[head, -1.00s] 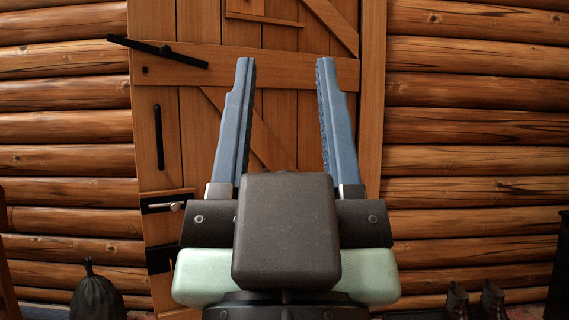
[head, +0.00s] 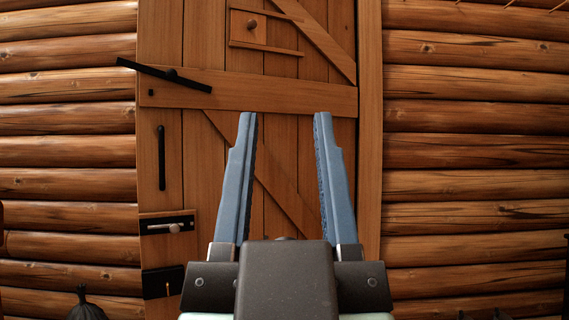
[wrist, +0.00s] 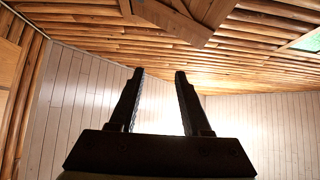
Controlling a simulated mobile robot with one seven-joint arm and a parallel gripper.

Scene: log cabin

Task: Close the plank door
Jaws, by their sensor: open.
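The plank door (head: 200,150) stands ahead in the log wall, with diagonal braces and a cross board. Its left edge appears to stand slightly proud of the wall; I cannot tell exactly how far it is open. A black vertical handle (head: 161,158) is on its left side. A dark slanted latch bar (head: 165,75) is above it, and a sliding bolt (head: 172,227) is below. My gripper (head: 282,115) is open and empty, pointing up in front of the door's middle. In the wrist view my gripper (wrist: 161,72) is also open, with nothing between its fingers.
Log walls (head: 475,150) flank the door on both sides. A dark sack (head: 86,306) sits at the bottom left. A small hatch with a knob (head: 262,30) is in the door's upper part. The wrist view shows the ceiling (wrist: 50,100) and log wall.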

